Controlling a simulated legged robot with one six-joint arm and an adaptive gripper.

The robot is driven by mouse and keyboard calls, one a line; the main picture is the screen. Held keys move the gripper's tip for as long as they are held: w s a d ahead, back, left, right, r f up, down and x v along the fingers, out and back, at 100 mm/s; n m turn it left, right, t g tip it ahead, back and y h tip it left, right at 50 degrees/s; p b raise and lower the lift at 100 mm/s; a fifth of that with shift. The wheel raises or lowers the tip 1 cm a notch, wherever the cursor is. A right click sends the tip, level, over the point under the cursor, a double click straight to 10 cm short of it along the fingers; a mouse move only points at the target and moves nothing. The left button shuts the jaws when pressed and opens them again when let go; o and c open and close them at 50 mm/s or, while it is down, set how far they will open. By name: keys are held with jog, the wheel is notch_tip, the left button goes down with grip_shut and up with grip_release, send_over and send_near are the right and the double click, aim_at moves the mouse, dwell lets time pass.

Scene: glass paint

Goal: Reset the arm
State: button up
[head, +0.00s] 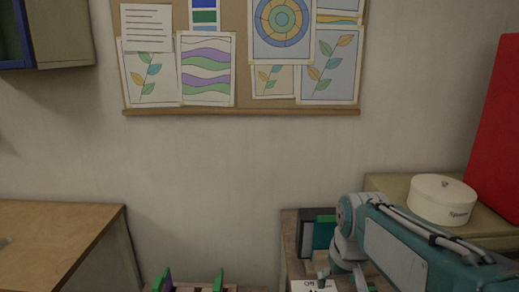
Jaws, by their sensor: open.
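My teal and grey arm (405,250) reaches in from the lower right corner and bends down at its front joint. My gripper (345,277) hangs below that joint at the bottom edge and is only partly visible. It is open, and I see nothing held in it. It is over or in front of a low wooden surface with a dark and green upright item (322,233) behind it. The gripper's lowest part is cut off by the frame.
A wooden table (60,235) stands at left. Green-edged upright pieces (218,281) show at the bottom centre. A round white lidded tin (442,199) sits on a tan surface at right, near a red panel (503,140). A pinboard (240,98) with drawings hangs above bare wall.

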jog(key=s+m+t, duration=0.1)
jog(key=s+t, duration=0.1)
jog(key=s, duration=1.2)
jog(key=shift+s+f+t, duration=0.25)
jog(key=shift+f+t, duration=0.15)
